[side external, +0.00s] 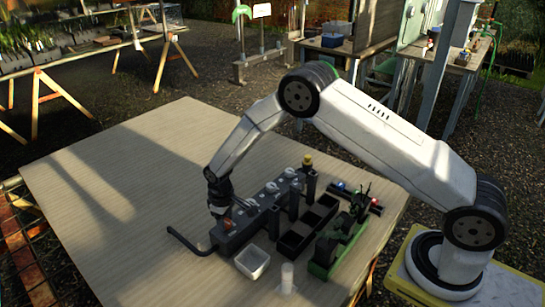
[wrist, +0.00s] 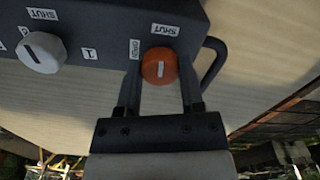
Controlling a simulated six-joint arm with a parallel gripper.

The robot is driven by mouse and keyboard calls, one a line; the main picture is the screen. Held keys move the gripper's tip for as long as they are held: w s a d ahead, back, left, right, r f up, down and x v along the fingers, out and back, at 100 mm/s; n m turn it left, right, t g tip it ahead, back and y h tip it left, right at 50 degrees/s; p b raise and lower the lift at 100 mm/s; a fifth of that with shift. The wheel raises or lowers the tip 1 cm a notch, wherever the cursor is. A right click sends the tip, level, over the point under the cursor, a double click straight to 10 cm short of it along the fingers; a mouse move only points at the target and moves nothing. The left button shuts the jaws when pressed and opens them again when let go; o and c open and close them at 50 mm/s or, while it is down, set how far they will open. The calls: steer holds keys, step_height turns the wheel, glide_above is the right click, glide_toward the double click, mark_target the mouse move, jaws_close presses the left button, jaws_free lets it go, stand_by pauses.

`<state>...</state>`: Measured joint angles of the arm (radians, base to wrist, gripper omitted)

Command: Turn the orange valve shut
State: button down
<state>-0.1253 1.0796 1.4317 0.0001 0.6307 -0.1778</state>
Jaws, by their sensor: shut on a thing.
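The orange valve (wrist: 160,66) is a round knob with a white line mark, at the end of a dark manifold block (wrist: 100,30). Labels reading SHUT and OPEN sit beside the knob; its line points roughly toward the SHUT label. My gripper (wrist: 160,80) has its two fingers on either side of the orange knob, shut on it. In the side view my gripper (side external: 222,210) reaches down to the near left end of the block (side external: 234,236), and the orange knob is mostly hidden there.
A white knob (wrist: 42,53) stands next to the orange one. A bent dark pipe (side external: 185,243) leaves the block's end. A white tub (side external: 252,262), a clear cylinder (side external: 287,278), dark bins (side external: 292,244) and a green stand (side external: 325,255) are nearby. The table's left side is clear.

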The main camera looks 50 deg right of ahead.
mark_target(226, 221)
steer(key=shift+m, duration=0.6)
steer(key=shift+c, duration=1.1)
jaws_free()
steer(key=shift+r, duration=3.9)
steer(key=shift+r, duration=0.1)
